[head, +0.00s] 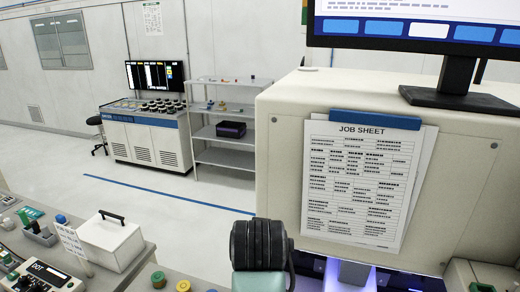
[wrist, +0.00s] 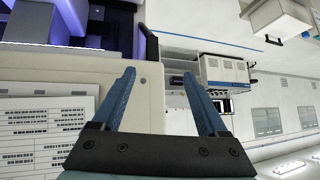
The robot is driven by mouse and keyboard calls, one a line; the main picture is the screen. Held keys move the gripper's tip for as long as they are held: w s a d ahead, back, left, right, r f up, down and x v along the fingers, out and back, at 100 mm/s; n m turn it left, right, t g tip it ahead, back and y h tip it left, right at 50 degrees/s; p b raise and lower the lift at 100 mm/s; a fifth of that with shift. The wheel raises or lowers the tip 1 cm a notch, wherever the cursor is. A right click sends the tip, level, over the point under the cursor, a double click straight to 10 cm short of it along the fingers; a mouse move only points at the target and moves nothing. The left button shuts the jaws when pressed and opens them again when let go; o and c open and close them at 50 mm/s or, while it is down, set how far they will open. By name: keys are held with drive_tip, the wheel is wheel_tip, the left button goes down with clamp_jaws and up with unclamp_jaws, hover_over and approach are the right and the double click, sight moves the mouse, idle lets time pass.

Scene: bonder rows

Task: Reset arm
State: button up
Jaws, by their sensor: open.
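My gripper (wrist: 158,74) shows in the wrist view with its two blue fingers spread apart and nothing between them. The wrist picture appears upside down. Past the fingers are the edge of a beige machine cabinet (wrist: 150,105) and the far room. In the head view, a dark rounded part of my arm stands at the bottom centre, in front of the same cabinet (head: 275,150); my fingers cannot be made out there. A job sheet (head: 362,180) hangs on the cabinet from a blue clip, and printed sheets (wrist: 45,125) also show at the left of the wrist view.
A monitor (head: 415,25) stands on the cabinet. A bench with a white lidded box (head: 110,240), knobs and small parts is at lower left. A shelf rack (head: 225,155) and a control console (head: 150,140) stand farther back. Open floor (head: 190,205) lies between.

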drive_tip(key=s+r+n+t+b, duration=0.1)
drive_tip(key=s+r+t, duration=0.3)
drive_tip(key=r, duration=0.4)
drive_tip(key=s+r+t, duration=0.3)
drive_tip(key=r+t, duration=0.2)
drive_tip(key=r, duration=0.4)
drive_tip(key=s+r+t+b, duration=0.9)
drive_tip(key=s+b, duration=0.3)
drive_tip(key=b, duration=0.2)
drive_tip(key=shift+s+d+r, duration=0.15)
drive_tip(key=shift+s+r, duration=0.25)
drive_tip(key=shift+f, duration=0.1)
